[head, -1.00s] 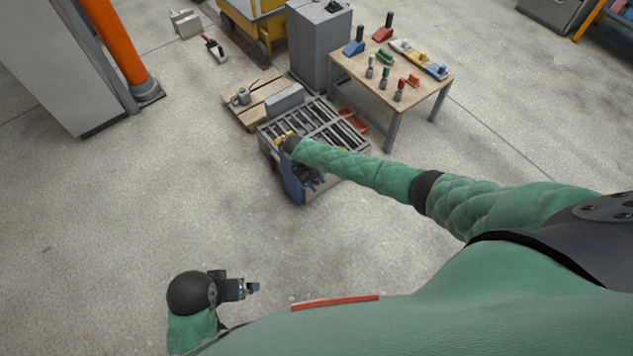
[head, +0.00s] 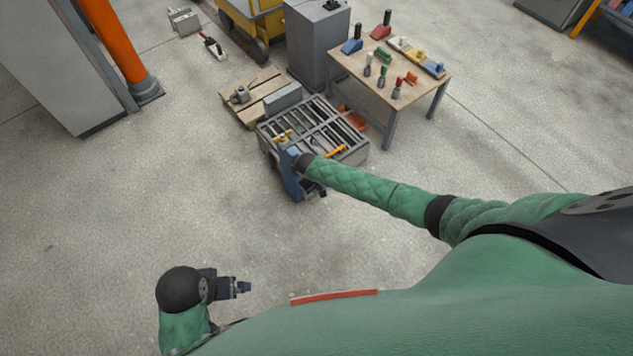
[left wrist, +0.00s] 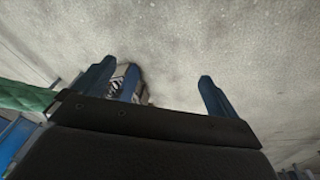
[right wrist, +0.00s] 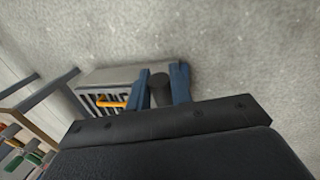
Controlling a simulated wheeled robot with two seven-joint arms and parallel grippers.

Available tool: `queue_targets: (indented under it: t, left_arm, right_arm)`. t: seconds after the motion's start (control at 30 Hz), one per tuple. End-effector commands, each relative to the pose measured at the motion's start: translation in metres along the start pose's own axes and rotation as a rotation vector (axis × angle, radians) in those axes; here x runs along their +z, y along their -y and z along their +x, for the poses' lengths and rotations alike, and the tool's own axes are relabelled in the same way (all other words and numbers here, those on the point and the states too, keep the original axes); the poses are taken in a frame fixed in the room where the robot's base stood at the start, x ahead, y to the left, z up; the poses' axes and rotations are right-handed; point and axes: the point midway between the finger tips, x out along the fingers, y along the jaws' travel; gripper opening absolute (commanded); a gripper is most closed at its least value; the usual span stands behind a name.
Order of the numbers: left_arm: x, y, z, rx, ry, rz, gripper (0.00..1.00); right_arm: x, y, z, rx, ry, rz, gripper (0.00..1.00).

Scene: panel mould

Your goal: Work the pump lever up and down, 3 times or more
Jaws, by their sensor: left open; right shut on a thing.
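My right gripper (right wrist: 164,72) is shut on the dark, rounded grip of the pump lever (right wrist: 160,90), which shows between its two blue fingers in the right wrist view. In the head view my right wrist is at the front of the grey panel mould (head: 262,135), beside a blue upright part (head: 292,182); the wrist and arm hide most of the lever there. My left gripper (head: 246,287) is open and empty, low over bare floor at the lower left. Its two spread fingers show in the left wrist view (left wrist: 158,85).
A wooden table (head: 425,88) with coloured tools stands behind and right of the mould. A grey cabinet (head: 315,45) and a wooden pallet (head: 262,82) are behind it. An orange post (head: 108,45) stands at the left. The floor in front is clear.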

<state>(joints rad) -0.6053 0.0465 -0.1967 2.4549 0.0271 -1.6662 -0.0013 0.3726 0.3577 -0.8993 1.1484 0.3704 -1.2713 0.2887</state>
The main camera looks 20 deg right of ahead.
Motion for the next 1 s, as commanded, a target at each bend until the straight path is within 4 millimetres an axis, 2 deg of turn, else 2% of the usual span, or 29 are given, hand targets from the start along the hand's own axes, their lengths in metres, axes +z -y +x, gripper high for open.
queue_targets:
  t: [0.23, 0.5, 0.8, 1.0]
  left_arm:
    - [-0.001, -0.001, 0.015, 0.007, -0.018, 0.003, 0.97]
    - [-0.013, -0.031, 0.068, 0.076, -0.113, 0.041, 0.97]
    - [-0.022, -0.057, 0.103, 0.141, -0.203, 0.057, 0.97]
    - [-0.024, -0.064, 0.128, 0.158, -0.238, 0.057, 0.97]
  right_arm:
    - [0.003, 0.008, 0.033, 0.003, -0.229, 0.045, 0.0]
    - [-0.005, 0.014, 0.064, 0.01, -0.471, 0.094, 0.0]
    - [-0.014, 0.016, 0.077, 0.015, -0.62, 0.124, 0.0]
    - [-0.017, 0.016, 0.082, 0.018, -0.675, 0.134, 0.0]
